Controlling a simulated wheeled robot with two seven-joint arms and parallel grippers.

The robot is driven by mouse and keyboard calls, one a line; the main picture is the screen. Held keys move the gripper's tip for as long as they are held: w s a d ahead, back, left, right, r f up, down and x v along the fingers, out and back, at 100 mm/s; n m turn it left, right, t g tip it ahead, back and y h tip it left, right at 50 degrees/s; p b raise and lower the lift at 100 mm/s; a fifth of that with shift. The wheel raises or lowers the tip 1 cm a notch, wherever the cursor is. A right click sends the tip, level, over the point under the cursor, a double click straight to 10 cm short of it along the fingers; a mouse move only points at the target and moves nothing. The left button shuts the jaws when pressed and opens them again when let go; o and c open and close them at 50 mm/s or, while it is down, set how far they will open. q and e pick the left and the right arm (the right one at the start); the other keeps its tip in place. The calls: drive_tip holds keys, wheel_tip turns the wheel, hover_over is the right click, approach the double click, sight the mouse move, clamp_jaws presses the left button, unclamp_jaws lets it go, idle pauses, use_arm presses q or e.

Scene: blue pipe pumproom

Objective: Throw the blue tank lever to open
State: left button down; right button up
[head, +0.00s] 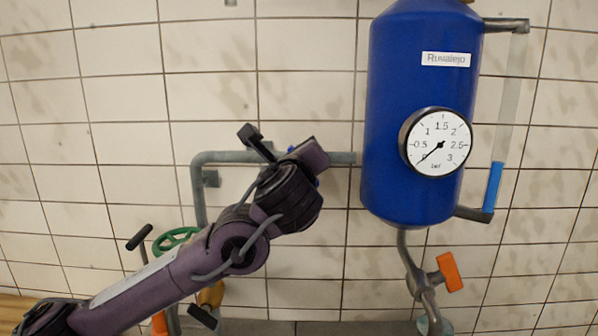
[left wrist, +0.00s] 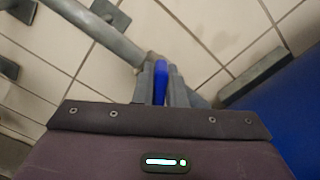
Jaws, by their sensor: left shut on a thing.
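The blue tank (head: 412,190) hangs on the tiled wall, right of centre in the head view, and its side fills the right of the left wrist view (left wrist: 290,120). A grey pipe (head: 235,157) runs into its left side. My left gripper (left wrist: 161,84) is at this pipe, left of the tank, with its fingers shut on a blue lever (left wrist: 161,76). In the head view my wrist hides most of the lever; small blue bits (head: 318,182) show beside it. The lever's exact angle is hard to tell. My right gripper is not in view.
A round gauge (head: 436,143) on the tank has its needle near 0. A sight tube with a blue column (head: 493,187) stands at the right. An orange handle (head: 449,272) sits below the tank. A green handwheel (head: 174,240) is at the lower left, beside my arm.

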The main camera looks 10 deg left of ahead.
use_arm(q)
drive_tip(key=n+b, duration=0.3)
drive_tip(key=f+n+b, duration=0.1)
drive_tip(key=n+b, duration=0.2)
drive_tip(key=n, duration=0.1)
drive_tip(key=a+f+n+b, duration=0.1)
drive_tip(key=n+b, duration=0.2)
drive_tip(key=n, duration=0.1)
drive_tip(key=shift+s+f, duration=0.1)
drive_tip(key=shift+f, duration=0.1)
idle(0.4)
drive_tip(key=c, duration=1.5)
unclamp_jaws()
drive_tip(key=shift+a, duration=0.1)
drive_tip(key=shift+s, duration=0.1)
drive_tip(key=s, duration=0.2)
drive_tip(key=s+d+b, duration=0.1)
drive_tip(key=s, duration=0.2)
drive_tip(key=s+b, duration=0.1)
drive_tip(key=s, duration=0.1)
drive_tip(key=shift+s+d, duration=0.25)
drive_tip(key=shift+d, duration=0.05)
